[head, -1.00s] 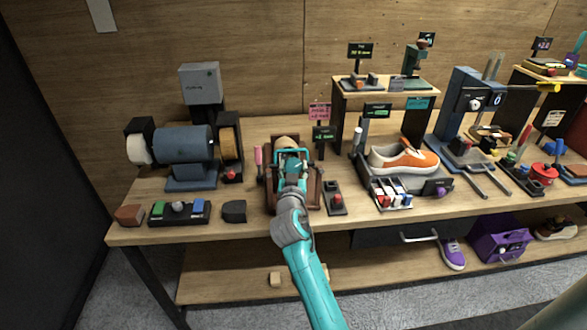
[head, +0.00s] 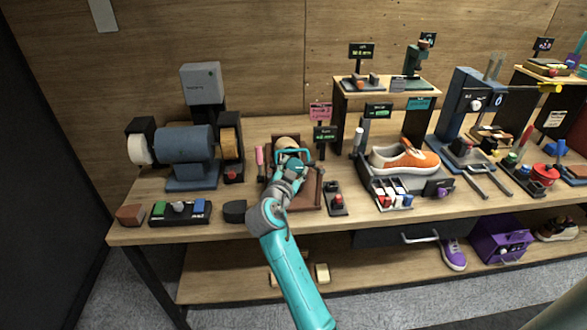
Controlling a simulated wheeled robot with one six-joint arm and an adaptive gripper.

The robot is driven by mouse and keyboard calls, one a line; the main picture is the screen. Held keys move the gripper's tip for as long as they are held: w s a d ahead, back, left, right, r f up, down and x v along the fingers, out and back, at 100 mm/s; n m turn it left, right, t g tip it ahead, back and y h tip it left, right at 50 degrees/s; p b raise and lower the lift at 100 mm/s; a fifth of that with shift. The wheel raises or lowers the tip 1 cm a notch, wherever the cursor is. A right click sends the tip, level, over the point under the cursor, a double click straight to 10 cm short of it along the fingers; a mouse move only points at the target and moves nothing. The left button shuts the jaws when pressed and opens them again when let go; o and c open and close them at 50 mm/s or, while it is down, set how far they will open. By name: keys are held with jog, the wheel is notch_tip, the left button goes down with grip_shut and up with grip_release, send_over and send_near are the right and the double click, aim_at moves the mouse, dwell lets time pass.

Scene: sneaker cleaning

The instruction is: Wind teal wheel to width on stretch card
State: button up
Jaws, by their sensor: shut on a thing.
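My gripper (head: 293,160) is over the brown stretching station near the middle of the bench. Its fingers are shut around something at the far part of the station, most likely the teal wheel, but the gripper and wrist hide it. A beige rounded form (head: 286,142) shows just behind the fingers. The brown tray (head: 311,190) of the station shows to the right of my wrist. A pink card (head: 320,112) stands behind the station, with a small dark display (head: 325,134) with green text below it. The text is too small to read surely.
A blue bench grinder (head: 184,145) stands left of the station. A pink-handled tool (head: 259,158) stands close beside the station's left edge. A small red-button box (head: 337,200) is close on the right. An orange sneaker (head: 405,157) sits on a stand further right.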

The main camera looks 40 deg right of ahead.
jog(key=o, duration=1.2)
jog(key=shift+c, duration=0.2)
jog(key=shift+n, duration=0.3)
